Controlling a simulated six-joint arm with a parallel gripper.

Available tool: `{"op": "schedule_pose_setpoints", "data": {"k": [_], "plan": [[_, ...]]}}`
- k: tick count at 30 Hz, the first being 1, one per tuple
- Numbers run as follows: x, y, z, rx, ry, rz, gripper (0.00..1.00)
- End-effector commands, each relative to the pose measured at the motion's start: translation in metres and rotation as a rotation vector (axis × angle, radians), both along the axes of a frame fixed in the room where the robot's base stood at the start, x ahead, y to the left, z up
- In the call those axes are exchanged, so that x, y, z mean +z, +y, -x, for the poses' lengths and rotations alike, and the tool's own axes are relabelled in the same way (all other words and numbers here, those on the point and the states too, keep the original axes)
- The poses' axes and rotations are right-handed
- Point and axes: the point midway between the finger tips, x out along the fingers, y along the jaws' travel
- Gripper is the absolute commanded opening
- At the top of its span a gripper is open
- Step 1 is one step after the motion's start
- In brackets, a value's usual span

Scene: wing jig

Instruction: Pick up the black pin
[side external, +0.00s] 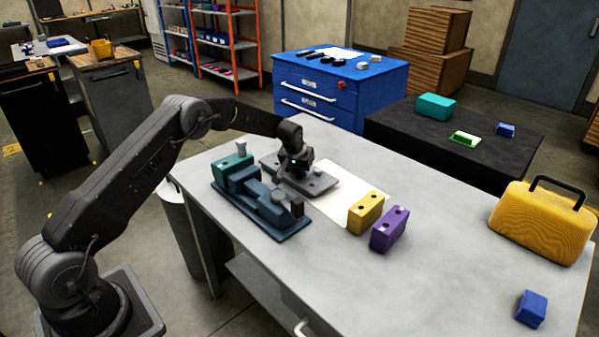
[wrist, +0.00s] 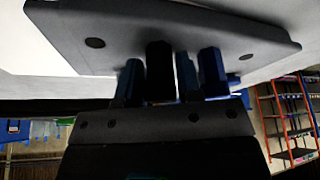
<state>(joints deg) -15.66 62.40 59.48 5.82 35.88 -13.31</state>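The black pin (wrist: 160,72) shows in the wrist view as a dark upright shape against the grey plate (wrist: 200,25). My gripper (wrist: 159,60) has its bluish fingers on either side of the pin, very close to it. Whether they touch it is too dark to tell. In the side view my gripper (side external: 296,172) points down over the grey plate (side external: 318,186). The pin cannot be made out there, hidden by the gripper.
A dark blue vise (side external: 262,205) stands just in front of the plate. A white sheet (side external: 352,193), a yellow block (side external: 365,213) and a purple block (side external: 389,230) lie to the right. A yellow case (side external: 543,224) and blue block (side external: 531,309) are farther right. Table between is clear.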

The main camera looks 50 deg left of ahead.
Motion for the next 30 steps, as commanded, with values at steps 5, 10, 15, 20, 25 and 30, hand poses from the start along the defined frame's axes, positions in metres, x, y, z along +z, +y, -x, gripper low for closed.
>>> {"op": "schedule_pose_setpoints", "data": {"k": [5, 10, 15, 20, 25, 30], "plan": [[0.0, 0.0, 0.0, 0.0, 0.0, 0.0, 0.16], [0.001, 0.0, 0.0, 0.0, 0.0, 0.0, 0.03], [0.001, 0.0, 0.0, 0.0, 0.0, 0.0, 0.03], [0.016, 0.0, 0.0, 0.0, -0.002, -0.001, 0.03], [0.05, 0.0, -0.001, 0.0, -0.003, -0.001, 0.03], [0.08, 0.0, 0.0, 0.001, 0.0, -0.002, 0.03]]}}
